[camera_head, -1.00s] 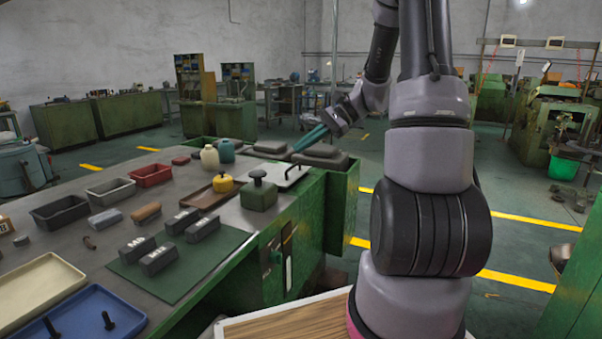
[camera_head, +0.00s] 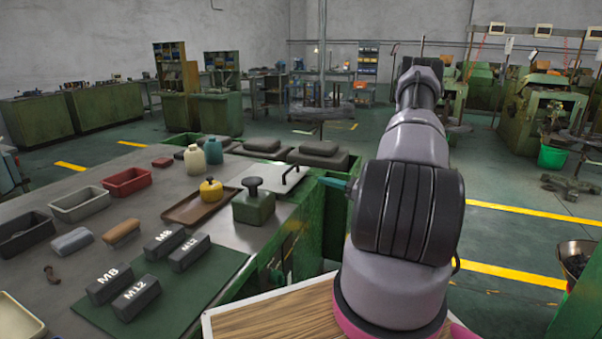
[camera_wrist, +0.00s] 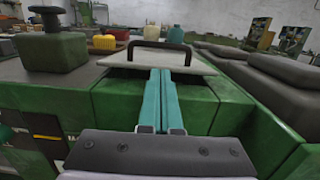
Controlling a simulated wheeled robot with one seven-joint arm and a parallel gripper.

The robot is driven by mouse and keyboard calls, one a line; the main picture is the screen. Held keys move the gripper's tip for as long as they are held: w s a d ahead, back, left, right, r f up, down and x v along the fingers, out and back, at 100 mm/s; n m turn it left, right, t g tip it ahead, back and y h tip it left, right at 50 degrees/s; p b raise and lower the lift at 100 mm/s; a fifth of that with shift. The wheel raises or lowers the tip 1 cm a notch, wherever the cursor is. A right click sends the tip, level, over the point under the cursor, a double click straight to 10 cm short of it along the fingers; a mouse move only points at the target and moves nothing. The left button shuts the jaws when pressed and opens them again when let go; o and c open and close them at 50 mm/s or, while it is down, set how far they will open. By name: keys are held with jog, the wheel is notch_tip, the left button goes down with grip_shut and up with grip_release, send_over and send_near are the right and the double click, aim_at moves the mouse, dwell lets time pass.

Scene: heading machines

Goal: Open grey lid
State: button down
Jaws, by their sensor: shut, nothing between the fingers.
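The grey lid (camera_head: 284,188) is a light plate with a black bar handle (camera_head: 292,170), at the right edge of the bench. In the wrist view the lid (camera_wrist: 119,57) is straight ahead, its handle (camera_wrist: 158,44) upright on top, with a dark strip under its front edge. My gripper (camera_wrist: 160,72) has its teal fingers pressed together and empty, pointing at the middle of that front edge, below the handle. I cannot tell whether the tips touch the lid. In the head view only a teal bit of my gripper (camera_head: 335,184) shows; my arm hides the rest.
A green block with a black knob (camera_head: 253,205) stands left of the lid, near a brown tray (camera_head: 184,211) with a yellow pot. Dark grey padded blocks (camera_head: 318,154) lie behind and right of the lid. The floor right of the bench is open.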

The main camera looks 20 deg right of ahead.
aim_at(291, 168)
jog(key=x, duration=1)
jog(key=shift+r, duration=0.15)
jog(key=shift+w+a+r, duration=0.15)
jog(key=shift+a+r, duration=0.05)
jog(key=shift+r, duration=0.6)
jog(key=r+g+h, duration=0.1)
jog(key=r, duration=0.1)
jog(key=w+a+r, duration=0.1)
jog(key=r, duration=0.1)
jog(key=a+r+g+h, duration=0.1)
jog(key=r, duration=0.1)
jog(key=shift+w+r+g+h, duration=0.3)
jog(key=shift+w+r, duration=0.05)
jog(key=w+a+r+g+h, duration=0.7)
jog(key=w+a+r, duration=0.6)
jog(key=w+a, duration=0.2)
jog(key=shift+w+a, duration=0.3)
jog(key=shift+w, duration=0.05)
